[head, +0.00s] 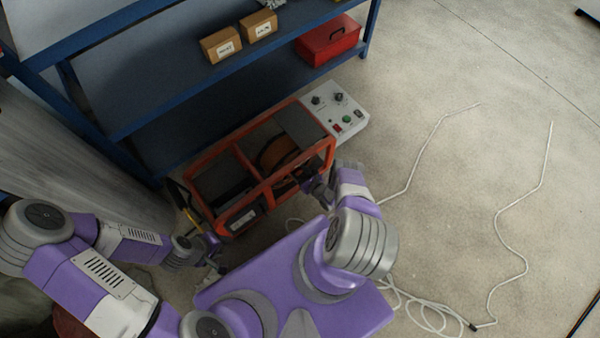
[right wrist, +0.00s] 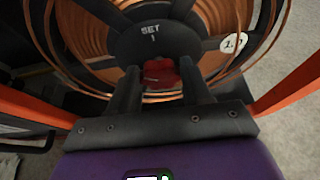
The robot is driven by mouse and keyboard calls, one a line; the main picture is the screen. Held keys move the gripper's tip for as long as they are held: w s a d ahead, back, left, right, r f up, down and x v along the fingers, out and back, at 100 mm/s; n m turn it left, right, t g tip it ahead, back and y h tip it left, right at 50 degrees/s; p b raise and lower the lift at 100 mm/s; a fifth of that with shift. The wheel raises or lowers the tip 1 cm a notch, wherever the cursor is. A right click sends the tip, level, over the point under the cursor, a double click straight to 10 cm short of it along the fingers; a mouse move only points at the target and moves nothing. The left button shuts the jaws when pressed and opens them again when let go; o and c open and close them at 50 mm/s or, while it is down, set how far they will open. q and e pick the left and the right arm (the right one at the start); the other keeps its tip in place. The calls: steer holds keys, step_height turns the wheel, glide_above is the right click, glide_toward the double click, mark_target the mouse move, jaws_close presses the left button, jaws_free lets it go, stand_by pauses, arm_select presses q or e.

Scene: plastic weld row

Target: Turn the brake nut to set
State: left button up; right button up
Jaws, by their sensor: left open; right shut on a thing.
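The hub is on a spool of copper-coloured strand (right wrist: 85,35), which also shows inside the orange-framed machine (head: 245,160) in the head view. My right gripper (right wrist: 160,80) has a finger on each side of the nut and is shut on it. In the head view my right gripper (head: 312,184) reaches the machine's near side and the nut is hidden. My left gripper (head: 217,264) is open and empty near the machine's front left corner.
A control box (head: 345,119) with knobs and buttons adjoins the machine. A blue shelf (head: 140,125) behind holds two cartons (head: 221,45) and a red toolbox (head: 328,40). White cable (head: 515,250) lies on the floor. Floor at the right is mostly clear.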

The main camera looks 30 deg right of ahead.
steer(key=shift+d+m+y, duration=0.2)
steer(key=shift+m+y, duration=0.4)
steer(key=shift+m, duration=0.1)
steer(key=shift+m+y, duration=0.7)
steer(key=shift+m, duration=0.5)
steer(key=o, duration=1)
steer(key=shift+o, duration=0.2)
steer(key=p+v, duration=0.2)
steer(key=v, duration=0.5)
steer(key=shift+s+d+p, duration=0.15)
steer(key=shift+s+p, duration=0.1)
steer(key=shift+p, duration=0.1)
